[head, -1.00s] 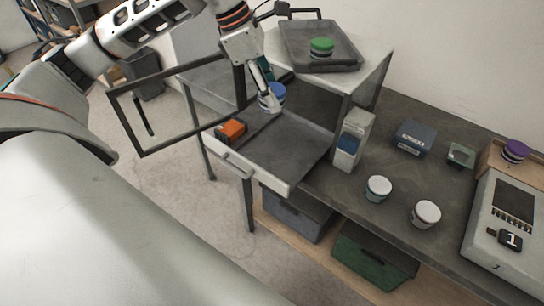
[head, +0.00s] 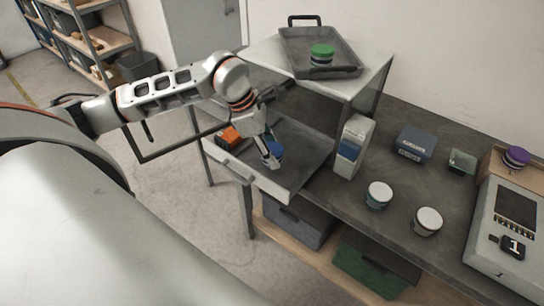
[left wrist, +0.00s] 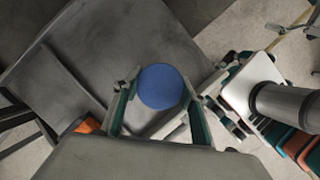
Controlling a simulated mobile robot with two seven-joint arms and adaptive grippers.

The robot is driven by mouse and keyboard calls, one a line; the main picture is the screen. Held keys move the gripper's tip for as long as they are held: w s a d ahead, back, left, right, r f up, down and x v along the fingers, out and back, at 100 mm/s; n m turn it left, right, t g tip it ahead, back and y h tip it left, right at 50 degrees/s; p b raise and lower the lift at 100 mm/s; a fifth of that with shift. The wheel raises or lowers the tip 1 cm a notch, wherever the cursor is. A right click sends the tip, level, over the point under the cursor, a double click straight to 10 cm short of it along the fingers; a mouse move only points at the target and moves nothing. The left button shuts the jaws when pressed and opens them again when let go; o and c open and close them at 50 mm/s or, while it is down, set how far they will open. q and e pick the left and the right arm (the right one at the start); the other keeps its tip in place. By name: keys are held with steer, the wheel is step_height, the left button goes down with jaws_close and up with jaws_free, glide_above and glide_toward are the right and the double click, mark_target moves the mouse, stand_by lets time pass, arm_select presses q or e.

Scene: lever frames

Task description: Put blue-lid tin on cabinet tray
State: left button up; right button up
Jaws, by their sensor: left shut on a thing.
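The blue-lid tin (head: 277,149) is between the fingers of my left gripper (head: 268,155), which is shut on it, over the pulled-out drawer (head: 295,175) of the cabinet. In the left wrist view its round blue lid (left wrist: 160,87) shows between the two fingers; its body is mostly hidden. I cannot tell whether the tin touches the drawer floor. The grey tray (head: 345,68) lies on top of the cabinet (head: 372,75) and holds a green-lid tin (head: 322,52). My right gripper is not in view.
An orange block (head: 229,137) lies in the drawer's left corner. A dark door frame (head: 165,155) stands open at the left, partly behind my arm. A carton (head: 352,148), two white-lid tins (head: 379,194) and a blue box (head: 413,144) stand on the bench to the right.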

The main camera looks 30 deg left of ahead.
arm_select(q)
step_height(320, 180, down, 2)
steer(key=shift+f, duration=0.15)
steer(key=shift+f, duration=0.15)
steer(key=o, duration=1.2)
steer(key=shift+c, duration=0.2)
steer(key=shift+r, duration=0.25)
steer(key=v, duration=1.2)
steer(key=shift+b, duration=0.3)
